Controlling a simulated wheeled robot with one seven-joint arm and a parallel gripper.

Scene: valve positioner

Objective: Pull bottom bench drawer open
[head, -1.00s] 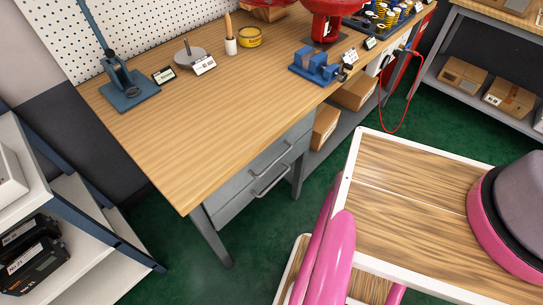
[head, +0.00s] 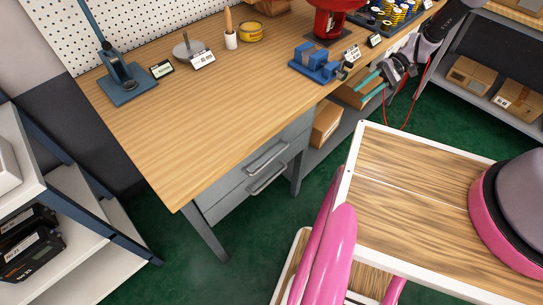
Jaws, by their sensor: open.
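The bench (head: 190,130) has a wooden top and a grey drawer unit under its front edge. The bottom drawer (head: 235,203) is grey with a metal bar handle (head: 268,179). It looks closed, flush under the upper drawer, whose bar handle (head: 267,158) sits just above. My gripper (head: 371,82) shows at the upper right, by the bench's right front edge. Its two teal fingers are apart with nothing between them. It is well to the right of the drawers and higher than the handles, touching neither.
A blue vise (head: 315,62) stands on the bench near my gripper. Cardboard boxes (head: 326,122) sit on the shelf right of the drawers. A grey shelf rack (head: 75,225) stands at left. Green floor in front of the drawers is free.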

